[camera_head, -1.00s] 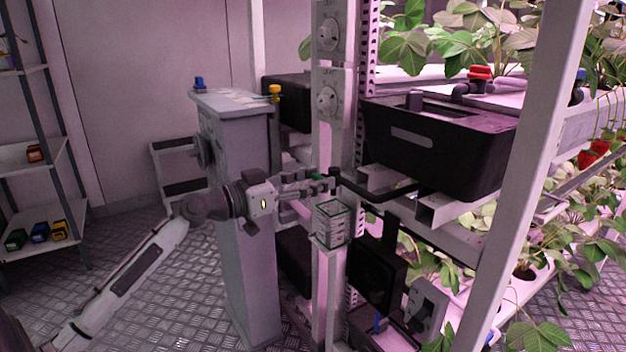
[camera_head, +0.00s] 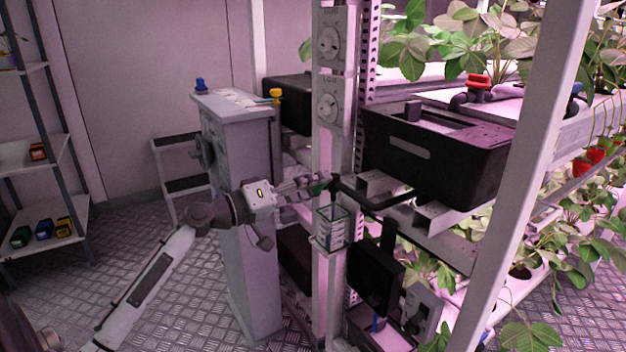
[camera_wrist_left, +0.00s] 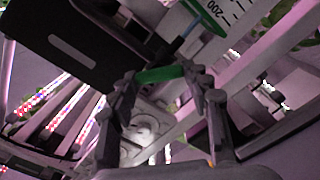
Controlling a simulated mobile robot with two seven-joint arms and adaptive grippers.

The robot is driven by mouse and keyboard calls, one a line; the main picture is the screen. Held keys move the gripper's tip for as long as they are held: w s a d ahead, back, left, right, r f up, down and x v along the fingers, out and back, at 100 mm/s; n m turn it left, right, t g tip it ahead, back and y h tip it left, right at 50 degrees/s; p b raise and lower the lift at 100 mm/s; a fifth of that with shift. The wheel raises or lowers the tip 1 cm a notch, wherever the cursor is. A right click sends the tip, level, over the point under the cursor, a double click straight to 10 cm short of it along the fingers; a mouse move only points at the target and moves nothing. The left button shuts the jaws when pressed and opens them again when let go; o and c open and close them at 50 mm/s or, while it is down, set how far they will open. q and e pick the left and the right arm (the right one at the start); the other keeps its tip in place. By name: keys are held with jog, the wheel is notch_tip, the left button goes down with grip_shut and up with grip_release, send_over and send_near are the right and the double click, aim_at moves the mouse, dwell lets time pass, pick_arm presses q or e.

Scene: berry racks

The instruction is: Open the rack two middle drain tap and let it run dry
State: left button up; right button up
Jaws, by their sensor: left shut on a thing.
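My left gripper (camera_head: 322,186) comes in from the left at the rack's front post, and its fingers are shut on the green tap handle (camera_head: 316,191). In the left wrist view the green handle (camera_wrist_left: 160,73) lies between the two fingertips. The dark drain pipe (camera_head: 375,193) runs from the tap toward the black tank (camera_head: 432,150). A clear measuring cup (camera_head: 330,241) with a green rim stands just below the tap. A bluish streak (camera_wrist_left: 193,40) runs from the tap's outlet into the cup. My right gripper is out of view.
A red-handled tap (camera_head: 478,80) sits above the black tank. A grey cabinet (camera_head: 240,160) with a yellow knob and a blue knob stands close behind my left arm. A shelf (camera_head: 30,155) with small coloured boxes is at far left. Strawberry plants fill the right.

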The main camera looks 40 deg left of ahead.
pick_arm(q)
jog(key=shift+f+n+p, duration=0.15)
jog(key=shift+n+p, duration=1.6)
jog(key=shift+n, duration=2.15)
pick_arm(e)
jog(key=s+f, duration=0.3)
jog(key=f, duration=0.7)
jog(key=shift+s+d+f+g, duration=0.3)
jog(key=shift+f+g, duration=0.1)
pick_arm(q)
jog(key=o, duration=1.2)
jog(key=shift+c, duration=0.2)
jog(key=shift+s, duration=0.1)
jog(key=v, duration=1.2)
